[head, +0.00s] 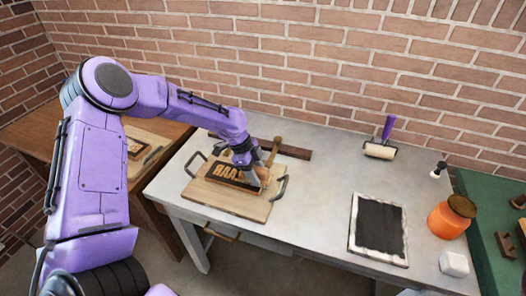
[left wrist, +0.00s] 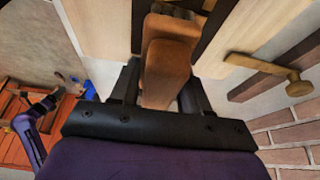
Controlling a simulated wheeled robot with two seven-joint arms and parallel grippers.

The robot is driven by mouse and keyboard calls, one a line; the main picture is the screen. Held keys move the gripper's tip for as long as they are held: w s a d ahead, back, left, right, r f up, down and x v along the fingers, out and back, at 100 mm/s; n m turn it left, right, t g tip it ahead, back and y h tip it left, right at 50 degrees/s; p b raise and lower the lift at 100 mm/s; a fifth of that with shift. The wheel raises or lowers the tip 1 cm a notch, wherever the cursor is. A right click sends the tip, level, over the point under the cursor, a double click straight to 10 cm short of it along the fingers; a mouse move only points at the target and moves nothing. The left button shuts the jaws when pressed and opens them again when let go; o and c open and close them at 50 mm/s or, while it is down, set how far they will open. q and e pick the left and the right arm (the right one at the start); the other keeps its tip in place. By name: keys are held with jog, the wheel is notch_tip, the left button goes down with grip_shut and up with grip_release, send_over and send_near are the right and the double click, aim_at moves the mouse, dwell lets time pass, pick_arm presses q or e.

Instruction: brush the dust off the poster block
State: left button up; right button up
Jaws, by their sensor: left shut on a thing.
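The poster block (head: 225,175), with raised tan letters on a dark face, lies on a light wooden board (head: 211,196) with dark handles at both ends. My left gripper (head: 250,174) is over the right end of the block. It is shut on a brown wooden brush (left wrist: 168,72), which also shows between the fingers in the head view (head: 263,173). Dust on the block is too small to tell. My right gripper is out of view.
A knobbed wooden tool (head: 276,147) and a dark brown bar (head: 292,151) lie just behind the board. A purple-handled roller (head: 380,149), a dark inking slab (head: 379,228), an orange jar (head: 447,221) and a white block (head: 454,264) stand right. The grey tabletop (head: 320,188) between is clear.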

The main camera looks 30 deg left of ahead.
aim_at(262, 170)
pick_arm(q)
jog(key=shift+w+d, duration=0.1)
jog(key=shift+d, duration=0.7)
notch_tip(262, 170, up, 3)
jog(key=shift+w+a+f+p, duration=0.1)
jog(key=shift+a+p, duration=0.05)
jog(key=shift+p, duration=0.9)
notch_tip(262, 170, up, 2)
jog(key=shift+r+p, duration=0.25)
jog(key=shift+p, duration=0.75)
notch_tip(262, 170, up, 2)
jog(key=shift+r+p, duration=0.1)
jog(key=shift+p, duration=0.95)
jog(key=shift+r+p, duration=0.35)
jog(key=shift+r, duration=0.05)
